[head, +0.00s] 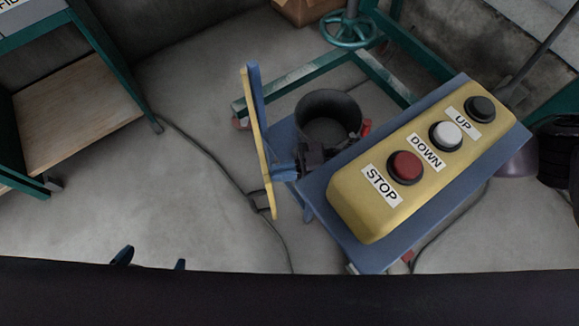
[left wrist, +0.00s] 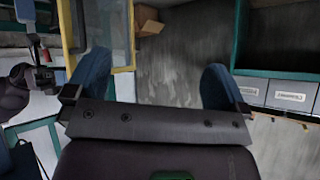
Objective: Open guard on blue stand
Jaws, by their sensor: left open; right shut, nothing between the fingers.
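The blue stand (head: 345,225) carries a yellow button box with red, white and black buttons marked STOP, DOWN and UP. The guard (head: 258,140), a panel with a yellow edge, stands on the left side of the stand, seen nearly edge-on.
A green frame with a handwheel (head: 352,29) stands at the back. A wooden-shelved green rack (head: 75,110) is at left. Cables (head: 205,152) cross the floor, which is otherwise clear between rack and guard.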

